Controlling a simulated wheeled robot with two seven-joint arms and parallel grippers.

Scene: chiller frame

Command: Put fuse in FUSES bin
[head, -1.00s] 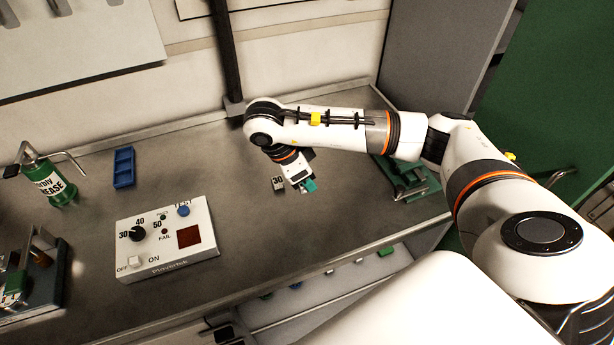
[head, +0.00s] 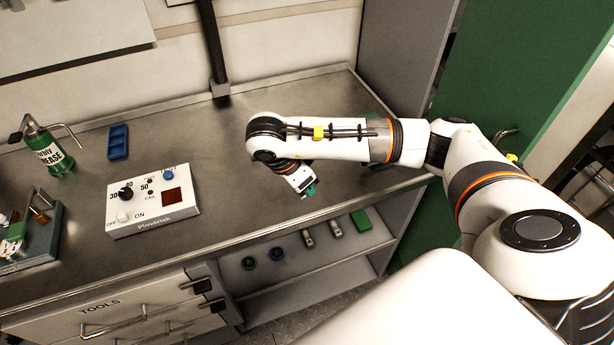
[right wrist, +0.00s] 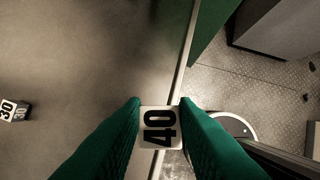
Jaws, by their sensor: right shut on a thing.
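My right gripper (head: 309,191) is near the bench's front edge, its green fingertips pointing down. In the right wrist view my right gripper (right wrist: 160,125) is shut on a pale block-shaped fuse (right wrist: 160,129) marked 40. The fuse is between both green fingers and appears above the bench edge. A second block marked 30 (right wrist: 14,110) lies on the bench at the left of that view; it does not show in the head view now. No bin labelled FUSES shows. My left gripper is not in view.
A white tester box (head: 152,208), a blue tray (head: 118,142) and a green grease can (head: 47,152) stand on the bench (head: 215,135). Below are a TOOLS drawer (head: 125,310) and an open shelf (head: 300,272) holding several small items. A green panel (head: 520,90) stands at right.

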